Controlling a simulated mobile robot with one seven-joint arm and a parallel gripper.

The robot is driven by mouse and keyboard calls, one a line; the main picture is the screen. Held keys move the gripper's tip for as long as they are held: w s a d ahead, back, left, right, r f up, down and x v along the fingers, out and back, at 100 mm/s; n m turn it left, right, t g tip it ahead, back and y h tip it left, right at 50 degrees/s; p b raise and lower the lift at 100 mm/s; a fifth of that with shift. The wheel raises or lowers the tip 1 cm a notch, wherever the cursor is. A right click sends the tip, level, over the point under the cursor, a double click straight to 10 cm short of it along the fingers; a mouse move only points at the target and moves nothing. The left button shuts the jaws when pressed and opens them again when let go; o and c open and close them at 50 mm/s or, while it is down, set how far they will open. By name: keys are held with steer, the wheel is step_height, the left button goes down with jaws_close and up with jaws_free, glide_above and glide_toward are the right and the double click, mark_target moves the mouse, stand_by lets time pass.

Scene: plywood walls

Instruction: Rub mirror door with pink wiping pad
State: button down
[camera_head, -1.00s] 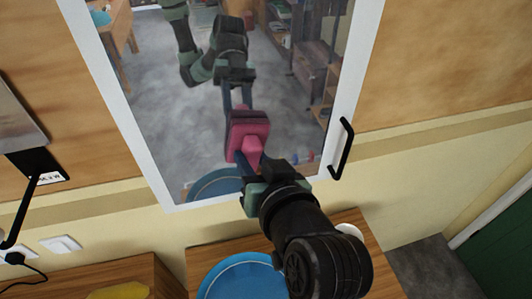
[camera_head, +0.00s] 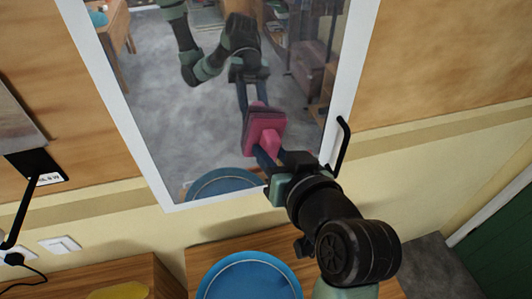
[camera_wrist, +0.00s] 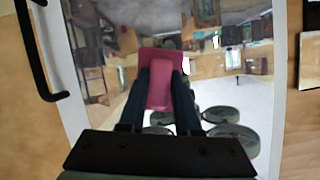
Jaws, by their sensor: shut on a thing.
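The mirror door (camera_head: 160,160) has a white frame and a black handle (camera_head: 343,146) on its right side in the head view. It also shows in the wrist view (camera_wrist: 272,90), with the handle at the left. The pink wiping pad (camera_head: 268,130) is at the lower middle of the glass, against or very close to its reflection; I cannot tell for certain whether it touches. My gripper (camera_head: 264,158) is shut on the pad's raised grip. In the wrist view the pad (camera_wrist: 160,90) sits between my two dark fingers. The reflection of my arm shows in the glass.
A blue plate (camera_head: 248,278) lies on the wooden surface (camera_head: 210,255) below the door. A yellow thing (camera_head: 120,291) is at the lower left. A wall socket with a black plug (camera_head: 14,259) is further left. A dark green panel (camera_head: 505,250) stands at the far right.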

steer(key=shift+s+d, duration=0.3)
steer(key=shift+s, duration=0.6)
steer(key=shift+s+d, duration=0.35)
steer(key=shift+s, duration=0.5)
steer(key=shift+s+d, duration=0.3)
steer(key=shift+s, duration=0.6)
steer(key=s, duration=0.1)
steer(key=s+d, duration=0.1)
steer(key=s, duration=0.1)
